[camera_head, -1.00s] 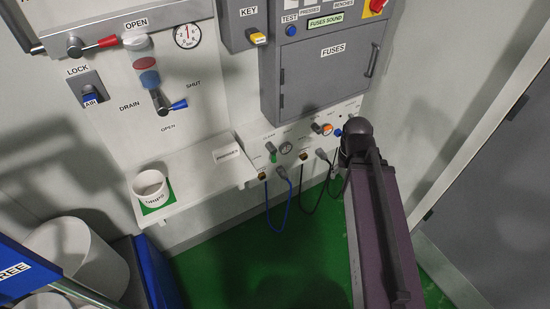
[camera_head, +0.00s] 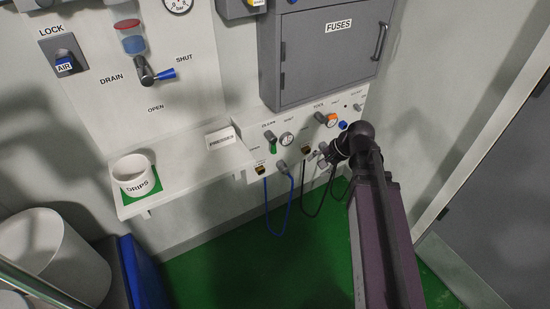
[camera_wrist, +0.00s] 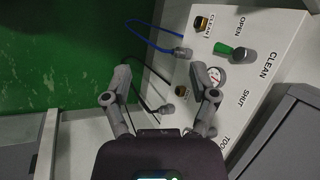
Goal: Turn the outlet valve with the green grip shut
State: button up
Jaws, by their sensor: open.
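The outlet valve with the green grip (camera_head: 272,147) sits on the low wall panel under the label CLEAN, left of a round gauge. Its green grip points down from the grey hub in the head view. In the wrist view the green grip (camera_wrist: 223,48) lies beyond and to the right of my fingers, between the OPEN label and the gauge. My gripper (camera_wrist: 160,84) is open and empty, its fingers spread in front of the panel's lower edge. In the head view my gripper (camera_head: 322,157) is right of the valve and apart from it, partly hidden by my arm.
Blue (camera_head: 289,200) and black cables hang below. The grey FUSES cabinet (camera_head: 325,60) juts out above. A shelf with a white cup (camera_head: 134,172) is left.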

jog(key=w+a+f+m+t+y+b, duration=0.1)
jog(key=w+a+f+m+y+b, duration=0.1)
jog(key=w+f+m+y+b, duration=0.3)
jog(key=w+a+f+m+t+b, duration=0.1)
jog(key=w+a+f+m+b, duration=0.15)
jog(key=b, duration=0.55)
jog(key=m+t+y+b, duration=0.3)
jog(key=m+y+b, duration=0.35)
jog(key=b, duration=0.65)
send_near(274, 148)
jog(key=d+m+h, duration=0.1)
jog(key=d, duration=0.2)
jog(key=shift+s+d+f, duration=0.1)
jog(key=shift+s+f, duration=0.15)
jog(key=shift+f, duration=0.05)
jog(key=shift+w, duration=0.1)
jog(key=shift+x, duration=6.85)
jog(key=shift+r, duration=0.1)
jog(key=shift+w+d, duration=0.1)
grip_shut()
